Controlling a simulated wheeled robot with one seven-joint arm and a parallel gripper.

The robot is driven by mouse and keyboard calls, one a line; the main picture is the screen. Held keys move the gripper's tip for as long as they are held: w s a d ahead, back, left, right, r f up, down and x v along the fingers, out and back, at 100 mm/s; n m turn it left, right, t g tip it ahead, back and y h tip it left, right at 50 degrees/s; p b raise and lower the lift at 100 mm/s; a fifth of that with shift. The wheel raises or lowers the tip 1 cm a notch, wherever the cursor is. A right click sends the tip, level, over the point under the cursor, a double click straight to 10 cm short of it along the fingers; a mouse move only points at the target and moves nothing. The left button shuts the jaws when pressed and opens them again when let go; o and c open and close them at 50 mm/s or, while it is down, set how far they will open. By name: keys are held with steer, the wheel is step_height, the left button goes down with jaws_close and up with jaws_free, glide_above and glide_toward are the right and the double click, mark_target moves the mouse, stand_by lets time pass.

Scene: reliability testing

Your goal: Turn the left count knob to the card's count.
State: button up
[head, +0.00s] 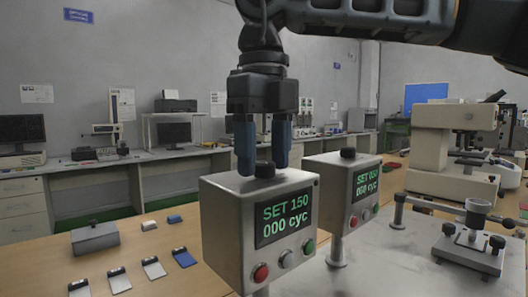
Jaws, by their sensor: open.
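The left counter box (224,235) is a grey unit on a post. Its green display (284,217) reads "SET 150" and "000 cyc". A dark round knob (264,170) sits on its top. My gripper (264,168) points straight down over the box, with its blue fingers open on either side of this knob. Contact with the knob cannot be told. The right counter box (313,180) stands behind to the right, with its own top knob (348,154); its display reads SET with a partly unclear number. No card's count is readable.
Several small clipped cards or tags (154,268) and a grey block with a dark top (95,238) lie on the wooden table at left. A metal fixture (468,247) and a cream microscope-like machine (436,150) stand at right. Red and green buttons are on the left box's front.

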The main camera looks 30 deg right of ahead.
mark_target(264, 162)
step_height(264, 162, up, 8)
steer(key=shift+f+p, duration=0.1)
steer(key=shift+p, duration=0.2)
stand_by(0.6)
